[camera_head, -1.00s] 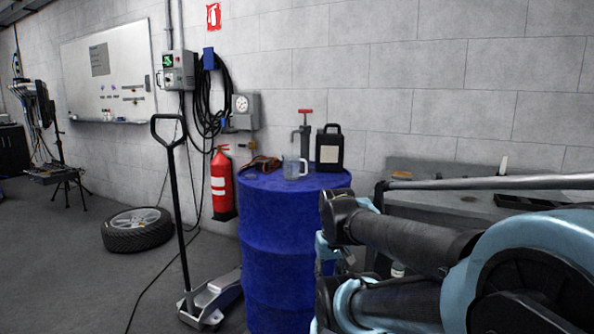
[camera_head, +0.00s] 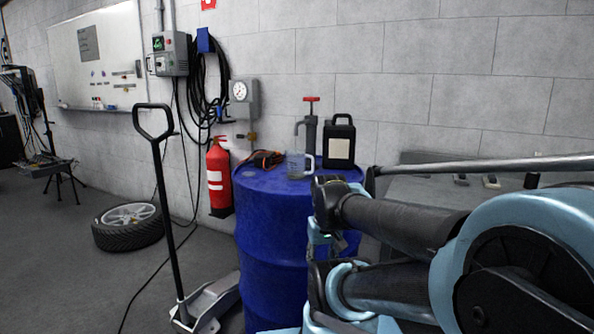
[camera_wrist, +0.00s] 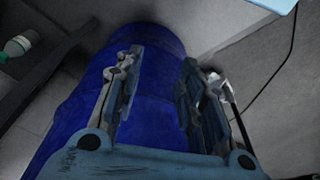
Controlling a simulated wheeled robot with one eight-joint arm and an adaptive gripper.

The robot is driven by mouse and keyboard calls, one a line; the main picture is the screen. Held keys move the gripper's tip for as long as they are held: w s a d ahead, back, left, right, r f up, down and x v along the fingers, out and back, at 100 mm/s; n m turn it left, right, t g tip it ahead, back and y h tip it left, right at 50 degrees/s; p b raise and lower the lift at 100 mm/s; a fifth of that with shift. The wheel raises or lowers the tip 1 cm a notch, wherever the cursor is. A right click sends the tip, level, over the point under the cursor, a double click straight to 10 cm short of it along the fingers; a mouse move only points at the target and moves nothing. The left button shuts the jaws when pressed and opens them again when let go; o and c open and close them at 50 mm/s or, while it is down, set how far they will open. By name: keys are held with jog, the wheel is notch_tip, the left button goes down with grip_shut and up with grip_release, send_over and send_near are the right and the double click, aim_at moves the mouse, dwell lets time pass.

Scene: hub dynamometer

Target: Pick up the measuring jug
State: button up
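The measuring jug (camera_head: 297,165) is clear, with a handle on its right side. It stands upright on top of the blue drum (camera_head: 285,235) in the head view. My gripper shows in the wrist view (camera_wrist: 158,100) with its two fingers apart and nothing between them. Behind the fingers is the blue side of the drum. In the head view my arm is at the right, its end in front of the drum's right side and below the jug. The jug cannot be made out in the wrist view.
On the drum top, a black canister (camera_head: 339,143), a red-handled pump (camera_head: 309,130) and an orange-and-black cable bundle (camera_head: 264,158) stand near the jug. A trolley jack (camera_head: 208,300) with a tall handle is left of the drum. A grey bench (camera_head: 430,188) is behind my arm.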

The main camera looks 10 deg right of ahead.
jog(key=o, duration=0.9)
notch_tip(320, 180, up, 2)
jog(key=shift+a+r+m, duration=0.1)
jog(key=shift+r+m, duration=0.05)
jog(key=shift+m, duration=0.25)
jog(key=shift+o, duration=0.5)
jog(key=shift+w+a+r+m, duration=0.15)
jog(key=shift+w+r+m, duration=0.45)
jog(key=shift+w+r, duration=0.45)
jog(key=w+d+r+m+y, duration=0.2)
jog(key=w+d+r+m, duration=0.1)
jog(key=w+r+m, duration=1.15)
jog(key=w+d+r+m+y, duration=0.2)
jog(key=w+r+m, duration=0.7)
jog(key=w+r, duration=1.1)
send_near(298, 155)
jog(key=w+a+f, duration=0.2)
jog(key=w+f, duration=0.2)
jog(key=f, duration=0.1)
jog(key=shift+t, duration=0.3)
jog(key=shift+d+x, duration=0.2)
jog(key=shift+x, duration=1.1)
jog(key=shift+d+x, duration=0.2)
jog(key=shift+x, duration=1.1)
